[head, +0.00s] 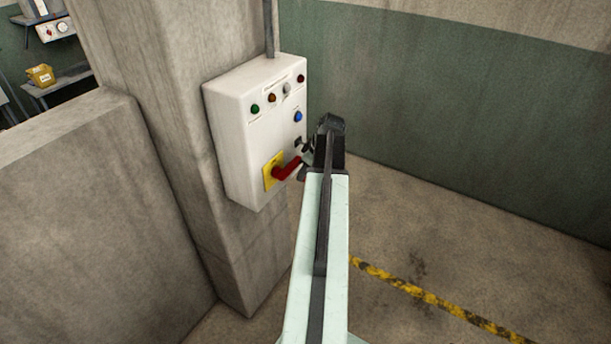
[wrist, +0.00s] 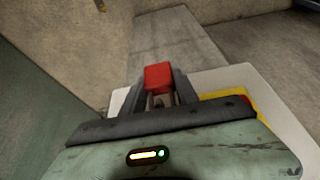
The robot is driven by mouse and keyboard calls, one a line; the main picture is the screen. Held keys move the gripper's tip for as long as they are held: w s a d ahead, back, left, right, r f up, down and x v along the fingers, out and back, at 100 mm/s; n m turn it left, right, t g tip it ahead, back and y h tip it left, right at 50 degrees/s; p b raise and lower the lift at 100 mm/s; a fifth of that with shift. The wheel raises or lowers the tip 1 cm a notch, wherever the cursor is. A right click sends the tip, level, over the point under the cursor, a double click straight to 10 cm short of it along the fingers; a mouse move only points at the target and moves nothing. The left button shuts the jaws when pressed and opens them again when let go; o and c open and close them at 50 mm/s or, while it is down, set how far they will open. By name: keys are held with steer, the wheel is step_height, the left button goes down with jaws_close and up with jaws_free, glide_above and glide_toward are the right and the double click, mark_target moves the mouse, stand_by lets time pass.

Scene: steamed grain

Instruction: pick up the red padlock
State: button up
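In the wrist view a red block-shaped body (wrist: 158,76), which looks like the red padlock, lies between the two fingers of my gripper (wrist: 159,90). It fills the gap with no clear space at either side, but I cannot tell whether the fingers press on it. In the head view my gripper (head: 305,158) is beside the lower right of a white control box, at a red part (head: 285,170) on a yellow plate (head: 269,180). I cannot tell there where the padlock ends and a switch handle begins. My arm hides part of this area.
The white control box (head: 235,140) has several coloured lamps or buttons and is mounted on a concrete pillar (head: 165,110). A low concrete wall (head: 90,230) stands at left. A green-and-grey wall (head: 450,110) is behind. Open floor with a yellow-black stripe (head: 430,297) lies at right.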

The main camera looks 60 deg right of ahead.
jaws_close()
steer(key=shift+r, duration=0.15)
steer(key=shift+r+p, duration=0.3)
steer(key=shift+p, duration=0.15)
steer(key=shift+r+p, duration=0.6)
steer(key=s, duration=1.8)
steer(key=shift+f+b, duration=0.3)
steer(key=shift+a, duration=0.1)
